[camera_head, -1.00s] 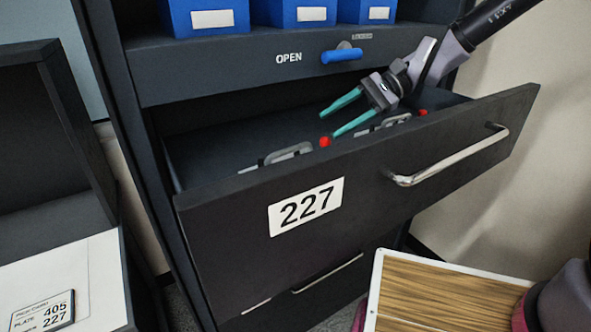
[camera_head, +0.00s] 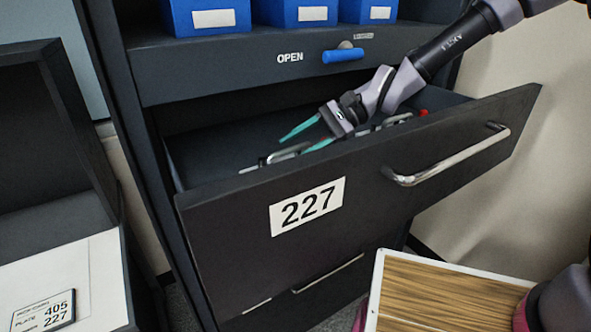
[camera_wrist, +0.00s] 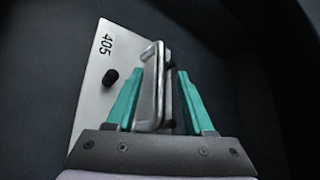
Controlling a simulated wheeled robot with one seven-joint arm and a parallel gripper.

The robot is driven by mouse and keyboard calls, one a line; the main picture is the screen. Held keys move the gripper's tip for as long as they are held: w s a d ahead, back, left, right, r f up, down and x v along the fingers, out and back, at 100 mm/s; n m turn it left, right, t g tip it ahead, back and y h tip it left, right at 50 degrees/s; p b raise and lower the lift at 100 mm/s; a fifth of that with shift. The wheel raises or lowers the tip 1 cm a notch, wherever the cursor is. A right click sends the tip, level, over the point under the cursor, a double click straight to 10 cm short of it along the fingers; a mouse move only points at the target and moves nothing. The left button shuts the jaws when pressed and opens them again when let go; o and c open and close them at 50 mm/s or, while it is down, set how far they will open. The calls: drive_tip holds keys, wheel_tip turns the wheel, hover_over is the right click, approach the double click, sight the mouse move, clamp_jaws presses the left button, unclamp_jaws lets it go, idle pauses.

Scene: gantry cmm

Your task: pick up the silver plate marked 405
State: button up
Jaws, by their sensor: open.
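The silver plate marked 405 (camera_wrist: 93,88) lies in the open drawer, with a black knob and a raised silver bar handle (camera_wrist: 151,88). My gripper (camera_wrist: 160,71) is open, its teal fingers on either side of the handle in the wrist view. I cannot tell whether either finger touches it. In the head view my gripper (camera_head: 294,146) reaches down into the drawer from the right. There the drawer front and my gripper hide most of the plate.
The drawer front labelled 227 (camera_head: 240,237) stands pulled out, with a silver pull (camera_head: 450,160). Blue bins (camera_head: 207,17) sit on the shelf above a blue latch (camera_head: 342,56). A pick card (camera_head: 43,311) showing 405 and 227 lies at lower left. A wooden-topped surface (camera_head: 430,290) is at lower right.

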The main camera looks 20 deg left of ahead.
clamp_jaws()
idle(1.4)
